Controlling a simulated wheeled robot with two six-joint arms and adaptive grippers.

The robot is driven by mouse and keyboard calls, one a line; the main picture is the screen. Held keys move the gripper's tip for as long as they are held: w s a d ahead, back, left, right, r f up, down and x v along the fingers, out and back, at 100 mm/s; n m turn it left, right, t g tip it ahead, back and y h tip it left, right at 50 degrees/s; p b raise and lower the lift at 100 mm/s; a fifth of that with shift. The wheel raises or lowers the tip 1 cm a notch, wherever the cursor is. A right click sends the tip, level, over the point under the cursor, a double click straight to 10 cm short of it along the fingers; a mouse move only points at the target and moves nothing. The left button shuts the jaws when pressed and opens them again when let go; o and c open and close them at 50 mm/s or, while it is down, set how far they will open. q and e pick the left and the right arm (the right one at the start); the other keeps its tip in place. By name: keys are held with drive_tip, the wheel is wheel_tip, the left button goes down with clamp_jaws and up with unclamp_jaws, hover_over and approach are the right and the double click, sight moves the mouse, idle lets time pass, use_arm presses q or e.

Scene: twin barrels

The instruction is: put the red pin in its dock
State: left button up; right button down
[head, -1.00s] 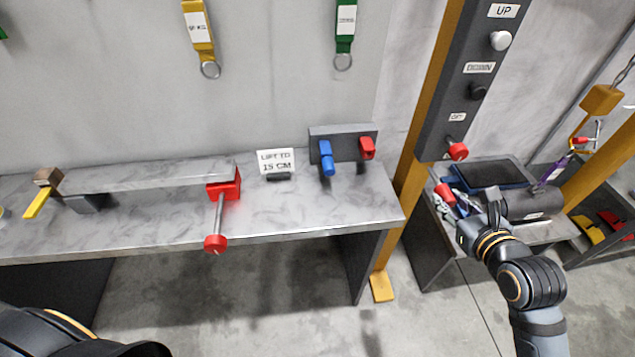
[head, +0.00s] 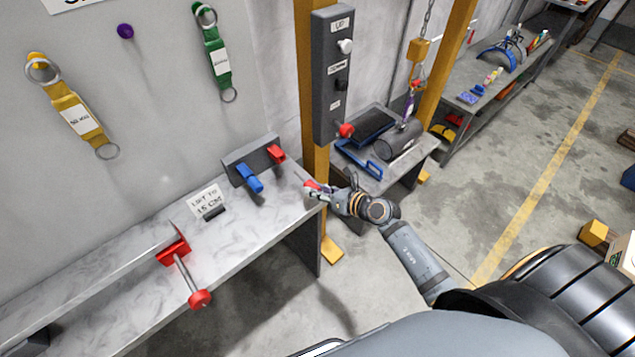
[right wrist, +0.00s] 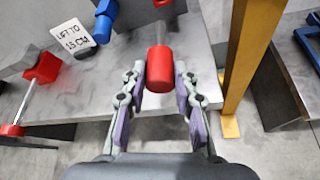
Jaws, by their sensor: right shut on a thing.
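The red pin has a thick red handle (right wrist: 159,68) and a grey shaft (right wrist: 160,31). My right gripper (head: 318,188) is shut on the handle; the pin (head: 311,185) looks small in the head view. In the right wrist view the fingers sit on both sides of the handle, with the shaft pointing away from me. A red block (head: 276,153), which looks like the dock, sits on a grey bracket (head: 237,160) at the bench's back. In the right wrist view the shaft lines up below this block (right wrist: 163,3); whether they touch I cannot tell. My left gripper is out of view.
A blue piece (head: 250,178) shares the bracket. A "LIFT TO 15 CM" sign (head: 207,201) and a red clamp (head: 173,251) with a red-knobbed rod stand to the left. A yellow post (head: 314,130) with a control box (head: 331,80) stands close behind my right gripper.

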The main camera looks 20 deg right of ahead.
drive_tip(key=shift+w+a, duration=0.3)
drive_tip(key=shift+w, duration=0.6)
drive_tip(key=shift+w+a, duration=0.3)
drive_tip(key=shift+w, duration=0.6)
drive_tip(key=shift+w+a, duration=0.3)
drive_tip(key=shift+w, duration=0.6)
drive_tip(key=shift+p, duration=0.55)
drive_tip(key=shift+w+a+f+b, duration=0.15)
drive_tip(key=shift+w+a, duration=0.25)
drive_tip(key=shift+w, duration=0.65)
drive_tip(key=shift+w+a+r+b, duration=0.1)
drive_tip(key=shift+w+a+b, duration=0.25)
drive_tip(key=shift+w, duration=0.7)
drive_tip(key=shift+w+a+f+b, duration=0.15)
drive_tip(key=shift+w+a, duration=0.25)
drive_tip(key=shift+w, duration=0.65)
drive_tip(key=c, duration=1)
unclamp_jaws()
drive_tip(key=shift+r, duration=0.15)
drive_tip(key=shift+o, duration=0.2)
